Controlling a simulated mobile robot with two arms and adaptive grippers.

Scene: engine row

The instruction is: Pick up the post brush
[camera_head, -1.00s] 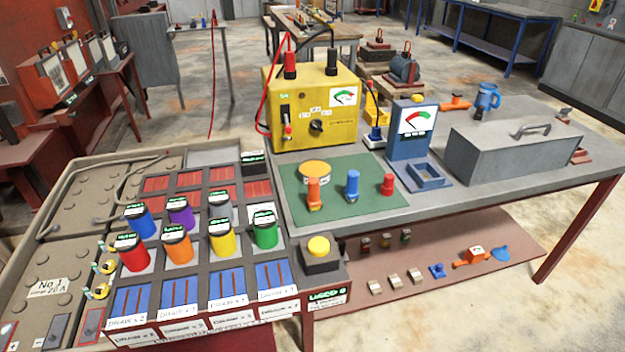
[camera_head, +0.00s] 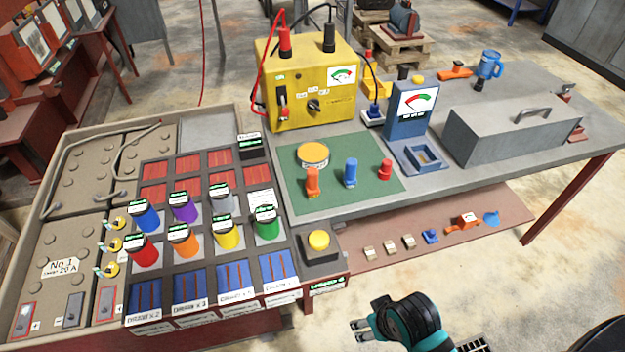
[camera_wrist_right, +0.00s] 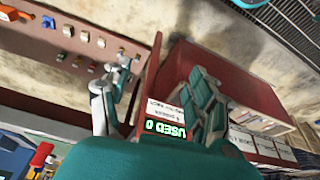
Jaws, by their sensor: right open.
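On the green mat (camera_head: 365,197) stand an orange upright piece (camera_head: 312,182), a blue upright piece (camera_head: 350,174) and a shorter red piece (camera_head: 385,170). A round tan-topped tin (camera_head: 312,154) is just behind the orange one. I cannot tell for sure which of these is the post brush. My right gripper (camera_head: 359,331) is low at the bottom centre of the head view, in front of the bench and well apart from the mat. In the right wrist view its fingers (camera_wrist_right: 165,90) are spread with nothing between them. My left gripper is out of view.
The rack of coloured cylinders (camera_head: 187,290) and a yellow button box (camera_head: 319,245) stand left of my right gripper. A yellow tester (camera_head: 310,100), blue meter stand (camera_head: 407,125) and grey toolbox (camera_head: 515,130) are on the bench. A lower shelf (camera_head: 400,270) holds small parts.

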